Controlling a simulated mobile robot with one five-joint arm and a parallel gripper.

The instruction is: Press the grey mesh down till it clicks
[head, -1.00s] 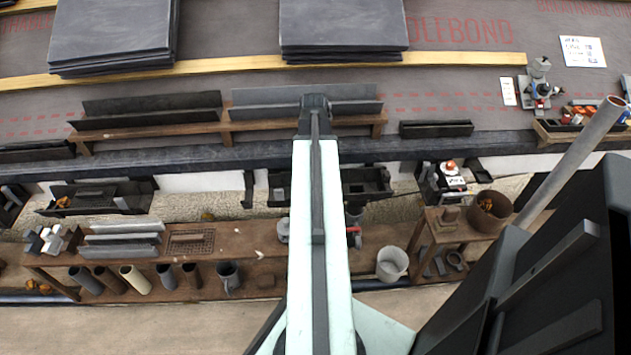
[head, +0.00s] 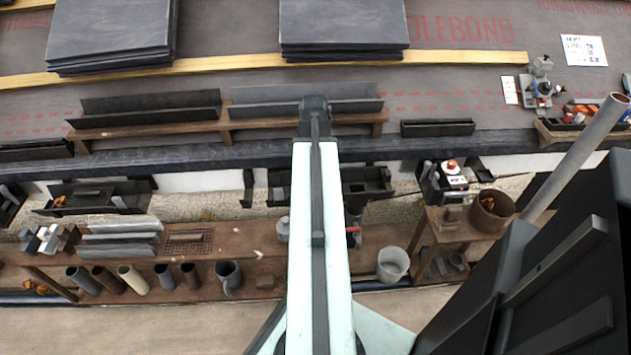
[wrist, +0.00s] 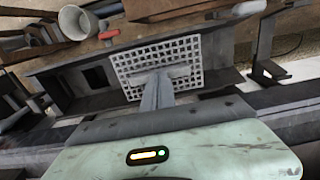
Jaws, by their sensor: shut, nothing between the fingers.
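The grey mesh (wrist: 193,52) is a pale square grid in the wrist view. It lies over the dark gutter (wrist: 222,77), slightly tilted in the picture, with a square dark opening in the gutter to its left. My gripper (wrist: 157,78) is shut and empty, with its fingertips over the middle of the mesh. I cannot tell whether they touch it or how deep the mesh sits. In the head view my arm hides the mesh and the fingers; part of the dark gutter (head: 368,186) shows beside the arm.
A wooden bench (head: 262,240) with pipes and a brown grid stands below the eave. A pale bucket (head: 393,263) stands to its right, also in the wrist view (wrist: 77,22). Slate stacks (head: 110,30) and a gutter rack (head: 205,127) lie on the roof.

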